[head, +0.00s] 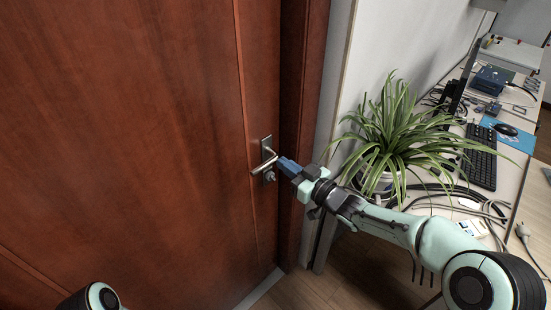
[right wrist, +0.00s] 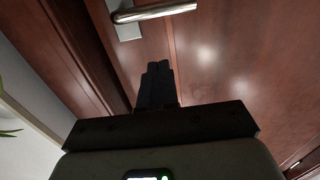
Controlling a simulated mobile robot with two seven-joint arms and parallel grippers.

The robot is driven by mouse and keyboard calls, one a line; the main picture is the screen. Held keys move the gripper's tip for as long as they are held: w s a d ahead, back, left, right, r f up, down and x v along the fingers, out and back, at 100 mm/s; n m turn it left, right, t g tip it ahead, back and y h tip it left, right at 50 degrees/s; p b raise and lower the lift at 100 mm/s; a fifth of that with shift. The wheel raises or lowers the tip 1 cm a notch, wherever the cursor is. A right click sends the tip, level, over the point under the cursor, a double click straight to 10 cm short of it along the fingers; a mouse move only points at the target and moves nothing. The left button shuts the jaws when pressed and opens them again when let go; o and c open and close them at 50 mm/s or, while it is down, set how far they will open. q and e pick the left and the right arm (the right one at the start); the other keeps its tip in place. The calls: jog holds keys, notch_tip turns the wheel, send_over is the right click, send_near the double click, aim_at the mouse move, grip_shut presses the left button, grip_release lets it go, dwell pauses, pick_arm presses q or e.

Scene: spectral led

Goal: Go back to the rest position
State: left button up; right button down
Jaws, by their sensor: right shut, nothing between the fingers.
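My right gripper (head: 282,163) is shut and empty, close to the metal door handle (head: 264,162) in the head view. In the right wrist view its fingers (right wrist: 158,72) are together, and the handle (right wrist: 155,12) lies beyond the fingertips with a visible gap. The handle sits on a narrow plate on the brown wooden door (head: 150,120), which looks shut against its frame. Only a rounded part of my left arm shows at the bottom left of the head view; the left gripper is out of view.
A potted green plant (head: 395,135) stands right of the door frame, beside my right arm. A desk behind it holds a black keyboard (head: 480,160), a mouse (head: 506,129) and loose cables (head: 470,205). Bare wooden floor (head: 315,290) shows below the door frame.

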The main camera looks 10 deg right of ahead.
jog(key=s+d+f+m+g+h+p, duration=0.1)
jog(key=s+d+f+m+g+h, duration=0.25)
jog(key=f, duration=0.95)
jog(key=s+f+m+g+h+p, duration=0.2)
jog(key=s+f+m, duration=0.3)
jog(key=f, duration=0.8)
pick_arm(q)
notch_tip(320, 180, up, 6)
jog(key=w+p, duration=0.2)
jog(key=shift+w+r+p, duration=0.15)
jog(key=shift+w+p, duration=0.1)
jog(key=shift+p, duration=0.1)
pick_arm(e)
jog(key=s+a+f+g, duration=0.1)
jog(key=s+f+g, duration=0.2)
jog(key=s, duration=0.7)
jog(key=s+a+f+m+g+h, duration=0.1)
jog(key=s+f+g, duration=0.3)
jog(key=s+f, duration=0.3)
jog(key=s+a+f+m+g, duration=0.1)
jog(key=s+f+g, duration=0.2)
jog(key=s, duration=1.1)
notch_tip(320, 180, down, 3)
jog(key=shift+r, duration=0.2)
jog(key=shift+a+m, duration=0.1)
jog(key=shift+m, duration=0.15)
